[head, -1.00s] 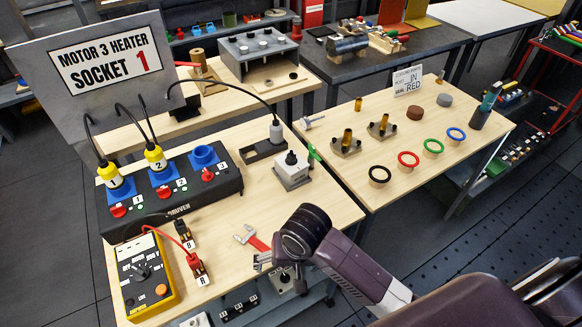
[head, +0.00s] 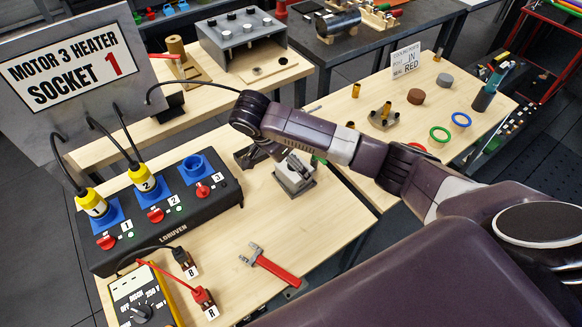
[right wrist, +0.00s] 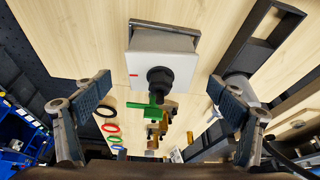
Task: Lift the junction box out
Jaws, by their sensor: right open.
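The junction box (head: 295,183), a light grey box with a black round fitting, sits on the near wooden table in the head view. It also shows in the right wrist view (right wrist: 163,42), top centre, with its black fitting towards the camera. My right gripper (head: 287,160) is beside and over the box in the head view, partly covering it. In the right wrist view my right gripper (right wrist: 160,90) has its two fingers wide apart, with the box between and beyond them. The fingers look clear of the box. My left gripper is not in view.
A black holder (right wrist: 240,58) with a grey plug (right wrist: 240,86) stands close to the box. The socket unit (head: 170,222), a multimeter (head: 140,300) and a red-handled tool (head: 275,268) share the table.

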